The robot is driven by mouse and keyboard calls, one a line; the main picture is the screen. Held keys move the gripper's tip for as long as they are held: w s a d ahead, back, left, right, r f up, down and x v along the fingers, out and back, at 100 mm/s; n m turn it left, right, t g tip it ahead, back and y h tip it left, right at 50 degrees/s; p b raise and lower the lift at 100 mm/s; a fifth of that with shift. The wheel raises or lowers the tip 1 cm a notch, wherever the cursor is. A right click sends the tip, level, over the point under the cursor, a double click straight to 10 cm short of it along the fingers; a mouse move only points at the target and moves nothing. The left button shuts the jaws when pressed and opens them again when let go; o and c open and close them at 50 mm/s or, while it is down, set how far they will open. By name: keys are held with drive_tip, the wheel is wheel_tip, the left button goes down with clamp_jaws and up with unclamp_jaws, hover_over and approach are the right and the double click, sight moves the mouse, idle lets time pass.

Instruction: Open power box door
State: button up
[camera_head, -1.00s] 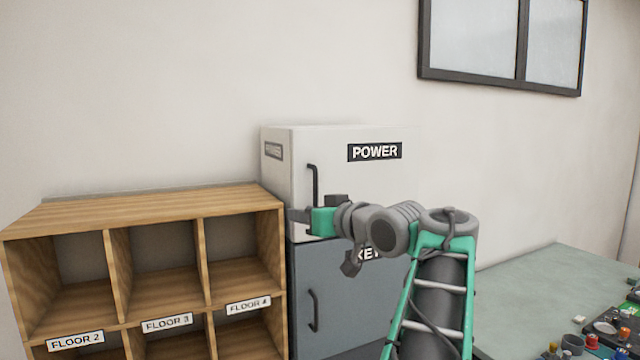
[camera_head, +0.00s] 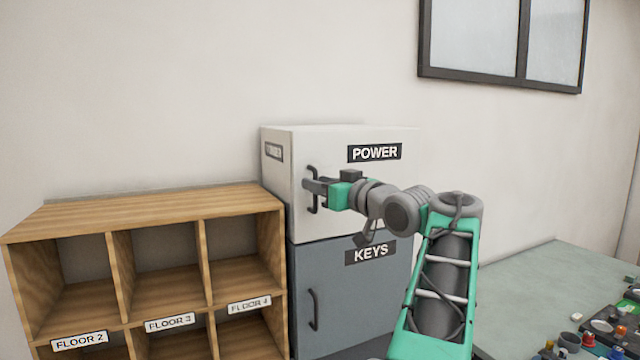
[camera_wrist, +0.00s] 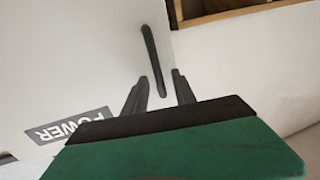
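The white power box (camera_head: 345,215) with a black POWER label (camera_head: 375,152) stands on top of the grey KEYS box, and its door is shut. Its dark vertical handle (camera_head: 314,176) is on the left side of the door. My gripper (camera_head: 308,186) is at the handle's middle in the head view. In the wrist view the handle (camera_wrist: 153,58) runs down to between the two spread fingers of my gripper (camera_wrist: 160,90). The fingers are apart and do not look closed on it. The POWER label also shows in the wrist view (camera_wrist: 68,126).
The grey KEYS box (camera_head: 335,300) with its own handle is below. A wooden shelf (camera_head: 160,205) with labelled compartments stands to the left. A green-grey table (camera_head: 530,290) with small parts is to the right. A framed window (camera_head: 505,40) is on the wall.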

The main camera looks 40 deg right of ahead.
clamp_jaws()
idle(1.3)
